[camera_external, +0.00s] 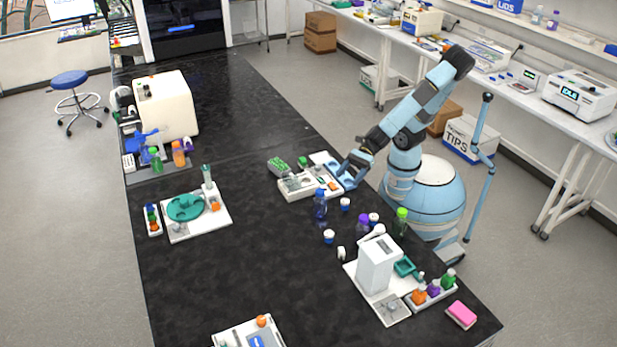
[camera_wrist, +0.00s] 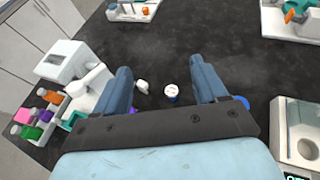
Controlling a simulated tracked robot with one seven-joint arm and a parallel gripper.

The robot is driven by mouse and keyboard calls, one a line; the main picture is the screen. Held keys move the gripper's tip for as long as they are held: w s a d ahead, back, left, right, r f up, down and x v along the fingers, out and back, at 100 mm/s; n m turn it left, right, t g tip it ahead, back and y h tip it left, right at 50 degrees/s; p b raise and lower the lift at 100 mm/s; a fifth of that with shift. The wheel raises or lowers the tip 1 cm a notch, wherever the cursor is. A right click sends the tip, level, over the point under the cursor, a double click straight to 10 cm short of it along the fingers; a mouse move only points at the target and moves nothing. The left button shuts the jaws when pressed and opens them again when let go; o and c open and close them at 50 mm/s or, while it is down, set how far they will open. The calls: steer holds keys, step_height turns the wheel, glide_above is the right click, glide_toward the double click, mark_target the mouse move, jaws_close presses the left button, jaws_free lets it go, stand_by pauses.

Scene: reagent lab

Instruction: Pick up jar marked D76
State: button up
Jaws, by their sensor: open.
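Several small jars with white lids stand on the black bench in the external view, including a back one (camera_external: 345,203), a right one (camera_external: 374,217) and a left one (camera_external: 328,236). A small white item (camera_external: 341,252) lies in front of them. No label can be read, so I cannot tell which jar is D76. My gripper (camera_external: 350,172) is open and empty, behind these jars near the bench edge. In the wrist view, a white-lidded jar (camera_wrist: 171,93) shows between my open fingers (camera_wrist: 160,70), apart from both, with the white item (camera_wrist: 142,86) to its left.
Blue (camera_external: 320,205), purple (camera_external: 363,226) and green-capped (camera_external: 400,224) bottles stand close to the jars. A white instrument (camera_external: 376,265) stands in front, and a white device (camera_external: 298,185) sits near my gripper.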

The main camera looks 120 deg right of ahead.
glide_toward(326, 237)
steer(key=w+f, duration=0.1)
steer(key=w+a+f, duration=0.2)
steer(key=shift+w+f, duration=0.25)
steer(key=shift+w, duration=0.05)
steer(key=shift+x, duration=2.55)
steer(key=shift+w+d+r, duration=0.15)
steer(key=shift+c, duration=0.4)
steer(key=c, duration=1)
steer(key=shift+r, duration=0.1)
